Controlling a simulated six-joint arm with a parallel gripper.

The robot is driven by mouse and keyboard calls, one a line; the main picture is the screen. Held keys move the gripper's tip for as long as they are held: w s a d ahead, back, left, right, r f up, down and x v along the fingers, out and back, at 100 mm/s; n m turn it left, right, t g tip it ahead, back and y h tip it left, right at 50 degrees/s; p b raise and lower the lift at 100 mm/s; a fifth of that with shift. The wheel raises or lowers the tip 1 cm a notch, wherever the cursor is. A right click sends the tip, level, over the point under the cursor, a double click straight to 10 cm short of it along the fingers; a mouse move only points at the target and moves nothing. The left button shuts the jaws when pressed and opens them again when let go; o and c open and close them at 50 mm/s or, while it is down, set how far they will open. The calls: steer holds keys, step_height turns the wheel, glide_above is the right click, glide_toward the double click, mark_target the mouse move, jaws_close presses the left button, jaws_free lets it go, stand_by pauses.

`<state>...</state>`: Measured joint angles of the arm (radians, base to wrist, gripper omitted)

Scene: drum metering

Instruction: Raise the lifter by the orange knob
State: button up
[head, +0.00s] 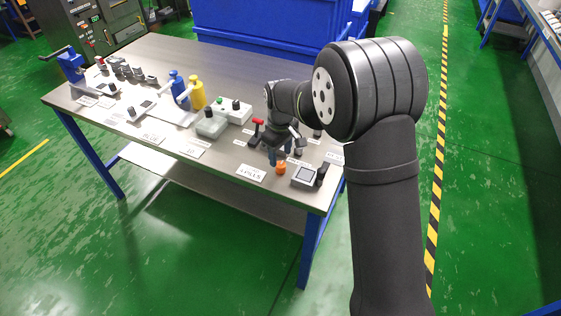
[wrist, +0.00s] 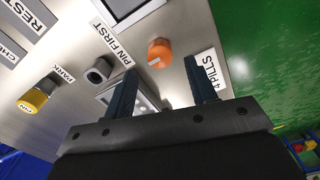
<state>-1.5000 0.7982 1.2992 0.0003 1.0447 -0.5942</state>
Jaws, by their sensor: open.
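The orange knob (wrist: 160,50) shows in the wrist view as a short orange cylinder with a pale mark on its side. It stands just beyond and between the fingertips of my gripper (wrist: 161,66), which is open and apparently empty. In the head view the orange knob (head: 281,168) sits near the table's front edge, by my gripper's blue fingers (head: 279,157). I cannot tell whether a finger touches it. The lifter's body under the knob cannot be made out.
A "4 PILLS" label (wrist: 210,72) lies beside the knob, and a "PIN FIRST" label (wrist: 115,42) on the other side. A small device with a screen (head: 305,176) is right of the knob.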

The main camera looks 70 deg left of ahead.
mark_target(280, 164)
steer(key=shift+f, duration=2.1)
steer(key=c, duration=1)
